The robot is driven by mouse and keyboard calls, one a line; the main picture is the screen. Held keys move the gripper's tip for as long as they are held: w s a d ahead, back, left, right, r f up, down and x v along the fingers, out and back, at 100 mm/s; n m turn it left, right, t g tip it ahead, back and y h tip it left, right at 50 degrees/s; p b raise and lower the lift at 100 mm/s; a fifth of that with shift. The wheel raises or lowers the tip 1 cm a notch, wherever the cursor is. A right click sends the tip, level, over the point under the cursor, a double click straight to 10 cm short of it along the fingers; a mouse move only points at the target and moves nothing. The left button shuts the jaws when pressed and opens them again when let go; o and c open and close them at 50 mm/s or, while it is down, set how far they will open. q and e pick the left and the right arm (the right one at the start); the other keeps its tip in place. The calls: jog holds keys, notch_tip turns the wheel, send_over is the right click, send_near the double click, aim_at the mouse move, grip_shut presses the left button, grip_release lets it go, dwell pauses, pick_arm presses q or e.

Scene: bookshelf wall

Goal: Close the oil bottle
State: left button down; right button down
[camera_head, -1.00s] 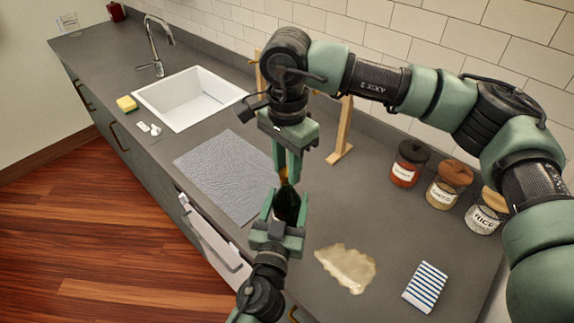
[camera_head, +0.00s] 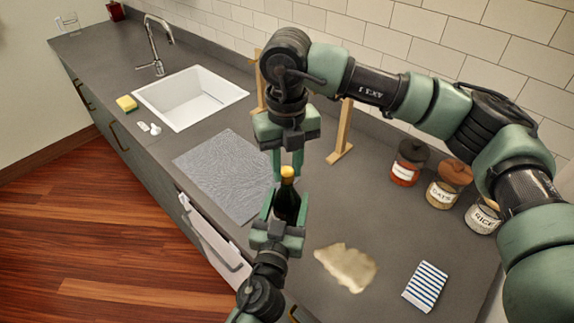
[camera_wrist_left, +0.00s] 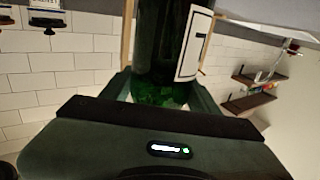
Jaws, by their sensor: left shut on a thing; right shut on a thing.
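The oil bottle (camera_head: 286,205) is dark green glass and upright, with a gold cap (camera_head: 287,173) at the top of its neck. My left gripper (camera_head: 287,212) is shut on the bottle's body from the front. In the left wrist view the green bottle (camera_wrist_left: 163,50) stands between the fingers, with a pale label at its right side. My right gripper (camera_head: 286,163) points down from above, its fingers on either side of the cap and shut on it. Whether the cap is fully seated cannot be told.
Labelled jars (camera_head: 442,190) stand by the wall. A wooden stand (camera_head: 345,130) is behind my right gripper. A grey mat (camera_head: 215,175) and a sink (camera_head: 190,97) are to the left.

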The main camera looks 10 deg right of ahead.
jog(key=c, duration=1.1)
grip_release()
jog(key=shift+r, duration=2.3)
